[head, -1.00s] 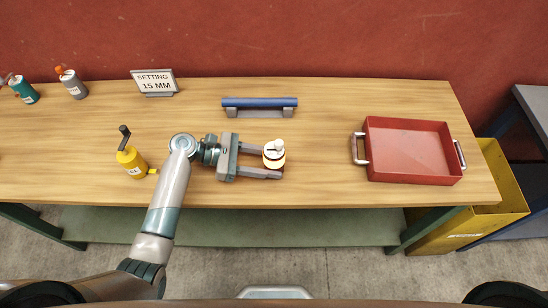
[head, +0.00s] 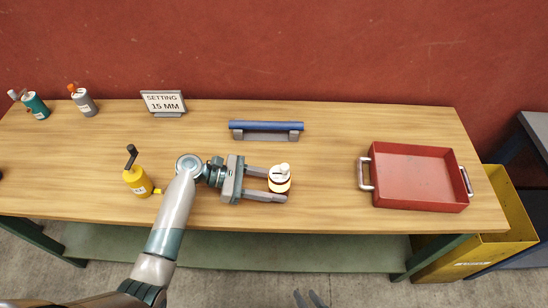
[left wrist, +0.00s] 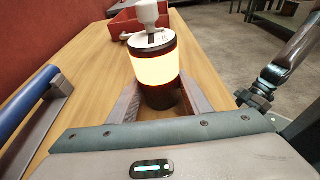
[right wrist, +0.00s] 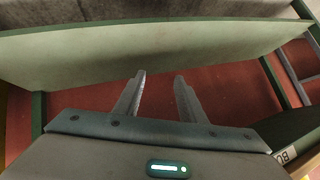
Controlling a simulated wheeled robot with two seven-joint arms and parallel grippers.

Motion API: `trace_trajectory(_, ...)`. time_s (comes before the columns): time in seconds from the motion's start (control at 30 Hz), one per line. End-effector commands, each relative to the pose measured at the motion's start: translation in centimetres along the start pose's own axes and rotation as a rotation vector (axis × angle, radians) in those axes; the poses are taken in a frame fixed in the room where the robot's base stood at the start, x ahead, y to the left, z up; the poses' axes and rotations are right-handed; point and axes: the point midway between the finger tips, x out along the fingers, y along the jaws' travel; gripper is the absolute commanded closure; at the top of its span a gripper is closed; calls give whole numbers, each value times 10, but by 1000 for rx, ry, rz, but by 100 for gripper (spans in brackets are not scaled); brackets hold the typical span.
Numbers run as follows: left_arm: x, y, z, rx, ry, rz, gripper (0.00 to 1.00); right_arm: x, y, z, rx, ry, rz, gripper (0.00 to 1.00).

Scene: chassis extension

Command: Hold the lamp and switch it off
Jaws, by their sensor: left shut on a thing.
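The lamp (head: 280,182) stands upright on the wooden table. In the left wrist view the lamp (left wrist: 157,68) has a glowing cream band, a dark red base and a white top with a pale knob (left wrist: 148,14) on it. The band is lit. My left gripper (head: 278,184) reaches in from the left and is shut on the lamp, one finger on each side of its lower part. My right gripper (right wrist: 156,80) is open and empty, in front of the table and low, facing its green lower shelf; its fingertips (head: 311,298) show at the bottom of the head view.
A blue bar on a grey holder (head: 266,130) lies behind the lamp. A red tray (head: 417,178) with handles is at the right, and a yellow bin (head: 505,225) is beyond the table end. A yellow bottle (head: 137,180) stands near my left arm. A sign (head: 164,103) stands at the back.

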Motion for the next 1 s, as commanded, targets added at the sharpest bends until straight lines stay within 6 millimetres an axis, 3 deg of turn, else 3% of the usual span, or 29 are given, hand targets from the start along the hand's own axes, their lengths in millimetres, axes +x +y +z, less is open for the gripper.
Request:
trace_trajectory(0.03, 0, 0, 0, 0, 0, 0, 68, -3, -23, -23, 32, 56, -46, 63)
trace_trajectory(0.17, 0, 0, 0, 0, 0, 0, 68, -18, -78, -80, 125, 187, -170, 63)
trace_trajectory(0.4, 0, 0, 0, 0, 0, 0, 68, -72, -170, -173, 298, 382, -415, 63)
trace_trajectory(0.7, 0, 0, 0, 0, 0, 0, 68, -144, -257, -273, 526, 537, -715, 63)
trace_trajectory(0.8, 0, 0, 0, 0, 0, 0, 68, -152, -280, -306, 597, 549, -797, 63)
trace_trajectory(1.0, 0, 0, 0, 0, 0, 0, 68, -158, -316, -353, 689, 522, -917, 63)
